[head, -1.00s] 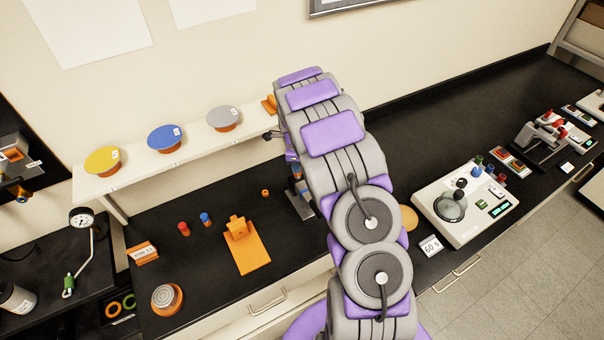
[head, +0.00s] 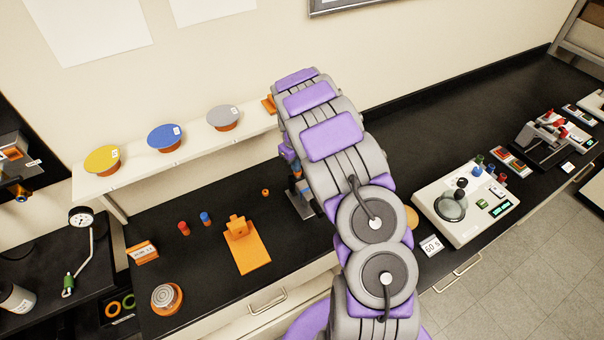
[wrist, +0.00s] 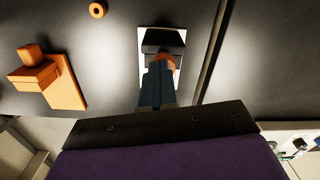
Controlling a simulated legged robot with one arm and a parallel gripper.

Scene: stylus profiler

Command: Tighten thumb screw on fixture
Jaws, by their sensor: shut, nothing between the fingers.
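A small fixture stands on the black bench: a light metal plate with a dark block on it, in the wrist view (wrist: 147,38). An orange round part (wrist: 166,58), which may be the thumb screw, shows at the block's near side, partly hidden by my fingers. My gripper (wrist: 158,70) is shut and empty, its dark blue fingers pointing at the orange part. I cannot tell whether they touch it. In the head view the fixture's plate (head: 299,206) shows just left of my arm, which hides much of that area.
An orange bracket on a flat base (head: 247,255) lies left of the fixture. A small orange ring (head: 265,192) lies between them and the shelf. Red (head: 183,228) and blue (head: 205,218) pegs stand farther left. A white instrument (head: 462,225) sits right of my arm.

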